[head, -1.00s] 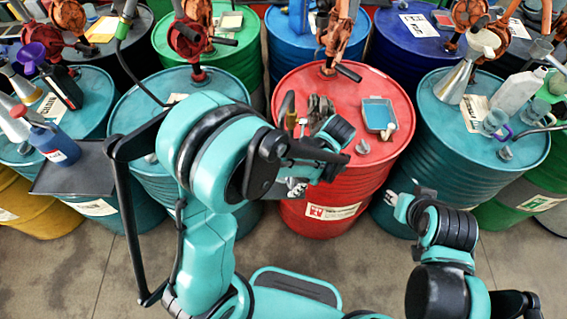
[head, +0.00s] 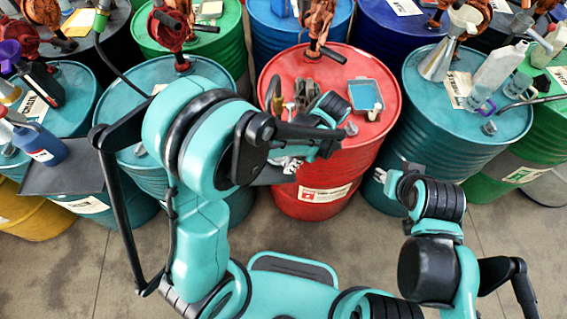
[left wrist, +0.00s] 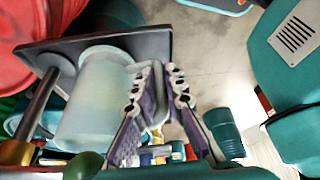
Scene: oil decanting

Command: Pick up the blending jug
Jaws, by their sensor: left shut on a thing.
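The pale, translucent blending jug (left wrist: 92,110) fills the left part of the left wrist view, with its handle towards the right. My left gripper (left wrist: 157,76) has its two fingers around the handle and is shut on it. A dark flat plate (left wrist: 150,42) shows behind the jug; I cannot tell whether the jug touches it. In the head view my left gripper (head: 289,166) is partly hidden by its wrist, in front of the red drum. The jug is hidden there behind my left arm. My right gripper (head: 386,176) is low, in front of the right teal drum; its opening is unclear.
The red drum (head: 325,175) carries a blue tray (head: 366,97) and small tools. The right teal drum (head: 455,135) holds a funnel (head: 438,62) and a clear bottle (head: 495,68). The floor is clear in front.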

